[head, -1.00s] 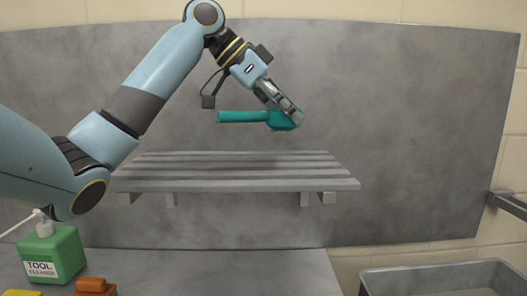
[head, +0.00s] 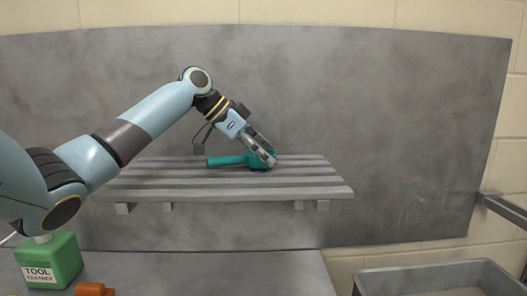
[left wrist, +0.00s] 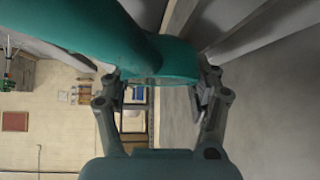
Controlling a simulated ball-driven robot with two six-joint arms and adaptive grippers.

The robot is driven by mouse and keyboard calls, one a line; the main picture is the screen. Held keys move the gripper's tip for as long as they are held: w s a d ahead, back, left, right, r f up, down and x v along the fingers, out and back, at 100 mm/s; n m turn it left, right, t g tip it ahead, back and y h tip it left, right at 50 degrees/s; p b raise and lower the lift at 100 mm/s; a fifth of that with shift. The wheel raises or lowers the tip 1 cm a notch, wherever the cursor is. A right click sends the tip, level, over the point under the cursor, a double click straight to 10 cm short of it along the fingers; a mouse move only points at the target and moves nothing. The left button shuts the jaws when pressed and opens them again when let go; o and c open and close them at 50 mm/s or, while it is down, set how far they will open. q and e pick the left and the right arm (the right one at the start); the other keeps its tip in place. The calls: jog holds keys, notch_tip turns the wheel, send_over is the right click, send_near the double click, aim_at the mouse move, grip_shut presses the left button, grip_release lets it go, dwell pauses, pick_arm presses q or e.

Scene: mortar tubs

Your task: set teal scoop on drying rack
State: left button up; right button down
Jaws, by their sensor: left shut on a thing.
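The teal scoop (head: 229,161) lies level at the slatted grey drying rack (head: 310,181), its handle toward the left and its bowl toward the right. My left gripper (head: 268,160) is shut on the bowl end from above. In the left wrist view the teal scoop (left wrist: 175,58) spans the top between the fingers of the left gripper (left wrist: 160,88), with rack slats behind at upper right. The scoop appears to be at the slats' surface; whether it touches them I cannot tell. My right gripper is not in view.
A green tool cleaner bottle (head: 55,262) and an orange object (head: 95,289) stand on the grey counter (head: 220,275) below. A grey tub (head: 440,276) is at lower right. The rack's right part is bare.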

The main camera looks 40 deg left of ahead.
pick_arm(q)
jog(key=o, duration=1.1)
jog(key=shift+o, duration=0.7)
jog(key=shift+s+a+r, duration=0.1)
jog(key=shift+r, duration=0.05)
jog(key=b+v, duration=0.3)
jog(key=v, duration=0.8)
jog(key=shift+s+a+r, duration=0.15)
jog(key=shift+s+r, duration=0.05)
jog(key=shift+r, duration=0.05)
